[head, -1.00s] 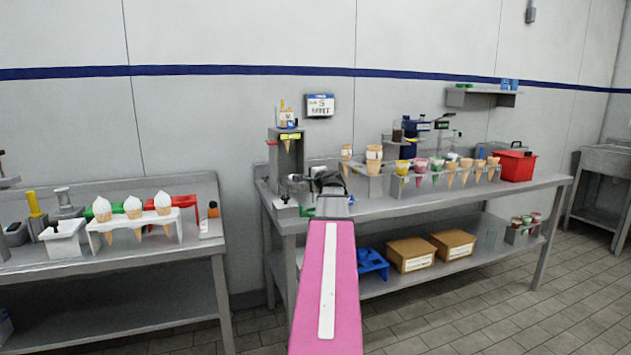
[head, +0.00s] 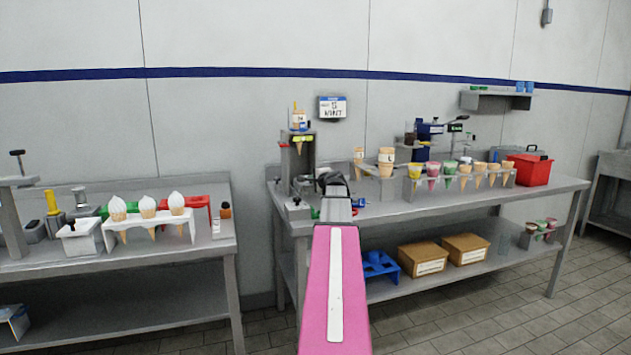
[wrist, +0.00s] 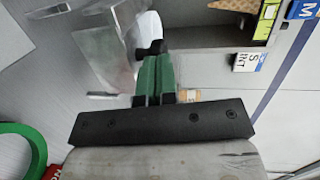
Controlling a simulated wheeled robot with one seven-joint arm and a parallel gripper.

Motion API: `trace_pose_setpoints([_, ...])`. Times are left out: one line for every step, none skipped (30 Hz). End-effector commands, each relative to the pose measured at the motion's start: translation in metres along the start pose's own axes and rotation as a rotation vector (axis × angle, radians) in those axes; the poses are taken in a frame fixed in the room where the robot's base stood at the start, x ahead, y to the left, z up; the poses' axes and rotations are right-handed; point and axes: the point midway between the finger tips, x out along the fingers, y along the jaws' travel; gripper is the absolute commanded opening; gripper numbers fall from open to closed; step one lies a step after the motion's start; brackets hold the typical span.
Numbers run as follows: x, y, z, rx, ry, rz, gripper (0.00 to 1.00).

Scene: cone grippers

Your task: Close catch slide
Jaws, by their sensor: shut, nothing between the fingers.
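A grey upright dispenser (head: 298,160) with a yellow-green label stands at the left end of the middle table. In the wrist view, its grey body (wrist: 205,30) lies just beyond my gripper. I cannot tell which part is the catch slide. My gripper (wrist: 152,62) has green fingers with black tips, closed together and empty. The tips are close to a white rounded part (wrist: 149,28) and pale grey plates (wrist: 105,45); I cannot tell whether they touch. In the head view my pink arm reaches to the dispenser's right side and hides the fingers.
Several cones stand in a grey rack (head: 460,183) right of my arm, near a red box (head: 528,170). A sign (head: 332,107) hangs on the wall behind. The left table (head: 120,259) holds a white cone stand (head: 150,229). A floor gap separates the two tables.

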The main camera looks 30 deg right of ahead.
Motion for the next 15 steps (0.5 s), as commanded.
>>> trace_pose_setpoints([0.010,-0.002,-0.003,0.000,0.000,0.000,0.00])
trace_pose_setpoints([0.016,-0.003,-0.004,0.000,0.000,0.000,0.00])
trace_pose_setpoints([0.025,-0.005,-0.006,0.000,0.000,0.000,0.00])
trace_pose_setpoints([0.032,-0.006,-0.007,0.000,0.000,0.000,0.00])
trace_pose_setpoints([0.040,-0.007,-0.009,0.000,0.000,0.000,0.00])
trace_pose_setpoints([0.052,-0.009,-0.011,0.000,-0.001,0.000,0.00])
trace_pose_setpoints([0.060,-0.011,-0.012,0.000,-0.001,0.000,0.00])
trace_pose_setpoints([0.070,-0.012,-0.013,-0.001,-0.001,0.001,0.00])
trace_pose_setpoints([0.082,-0.014,-0.015,-0.001,-0.001,0.000,0.00])
trace_pose_setpoints([0.090,-0.015,-0.017,-0.001,-0.001,0.000,0.00])
trace_pose_setpoints([0.099,-0.017,-0.018,-0.001,0.000,0.000,0.00])
trace_pose_setpoints([0.109,-0.018,-0.020,-0.001,0.000,0.000,0.00])
trace_pose_setpoints([0.116,-0.019,-0.021,-0.001,0.000,0.000,0.00])
trace_pose_setpoints([0.121,-0.020,-0.021,-0.001,0.000,0.000,0.00])
trace_pose_setpoints([0.127,-0.021,-0.022,-0.001,-0.001,0.000,0.00])
